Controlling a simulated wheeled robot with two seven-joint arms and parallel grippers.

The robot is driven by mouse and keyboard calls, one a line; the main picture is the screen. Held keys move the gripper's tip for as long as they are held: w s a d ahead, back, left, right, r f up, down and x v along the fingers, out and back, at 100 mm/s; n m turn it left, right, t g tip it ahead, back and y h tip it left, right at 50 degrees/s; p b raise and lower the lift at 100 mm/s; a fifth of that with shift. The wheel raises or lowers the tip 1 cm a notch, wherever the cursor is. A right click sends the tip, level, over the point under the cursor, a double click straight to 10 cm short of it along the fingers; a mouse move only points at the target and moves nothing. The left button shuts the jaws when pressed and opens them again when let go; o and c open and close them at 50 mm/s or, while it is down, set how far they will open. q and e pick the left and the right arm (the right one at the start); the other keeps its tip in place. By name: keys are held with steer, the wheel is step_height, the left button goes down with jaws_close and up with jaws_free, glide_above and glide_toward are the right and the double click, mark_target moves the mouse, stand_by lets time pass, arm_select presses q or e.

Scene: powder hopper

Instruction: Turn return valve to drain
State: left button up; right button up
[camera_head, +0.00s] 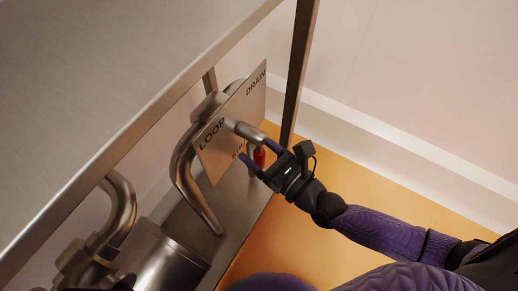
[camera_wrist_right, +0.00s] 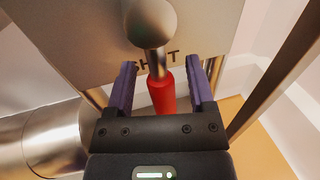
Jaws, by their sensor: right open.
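The return valve sits on a metal plate (camera_head: 218,138) lettered LOOP on the left and DRAIN at the upper right, with a partly hidden SHUT label low down. Its rounded metal hub (camera_wrist_right: 150,22) carries a lever ending in a red grip (camera_wrist_right: 162,93). The lever points down across the SHUT lettering. The red grip (camera_head: 259,158) also shows in the head view. My right gripper (camera_wrist_right: 170,72) is open, with one purple finger on each side of the lever and visible gaps to it. My left gripper is out of view.
Behind the plate runs a bent steel pipe (camera_head: 184,175). A steel tabletop (camera_head: 110,75) overhangs at the left, and an upright metal post (camera_head: 298,70) stands just right of the plate. More pipework (camera_head: 119,205) fills the lower left. Open orange floor (camera_head: 330,185) lies at the right.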

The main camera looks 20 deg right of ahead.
jaws_close()
stand_by(1.0)
stand_by(0.4)
